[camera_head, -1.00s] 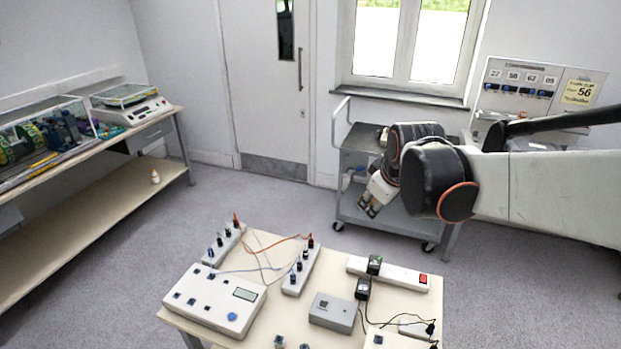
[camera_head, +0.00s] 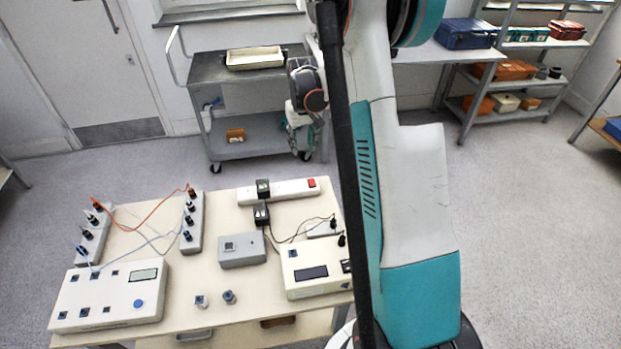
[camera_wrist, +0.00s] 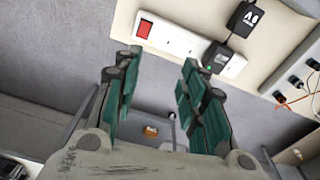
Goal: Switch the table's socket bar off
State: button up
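The white socket bar (camera_head: 288,188) lies along the far edge of the table (camera_head: 215,272). Its red switch (camera_head: 311,183) is at the bar's right end. Two black adapters are at the bar, one plugged in at its left part. In the wrist view the bar (camera_wrist: 178,42) shows upside down, with the red switch (camera_wrist: 144,29) at its left end and a small green light on one adapter (camera_wrist: 215,58). My gripper (camera_wrist: 160,65) is open and empty, its green-padded fingers apart, near the bar. In the head view my gripper (camera_head: 304,130) hangs beyond the table's far edge.
A grey box (camera_head: 242,250), a meter box (camera_head: 110,296), a display box (camera_head: 315,270) and two terminal strips with cables share the table. A grey trolley (camera_head: 215,72) stands behind it. My arm covers the space right of the table.

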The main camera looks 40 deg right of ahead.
jog(key=m+g, duration=0.1)
jog(key=m, duration=0.1)
send_over(313, 185)
notch_tip(313, 185, down, 5)
notch_tip(313, 185, down, 14)
jog(key=b, duration=0.3)
jog(key=shift+b, duration=0.35)
grip_shut()
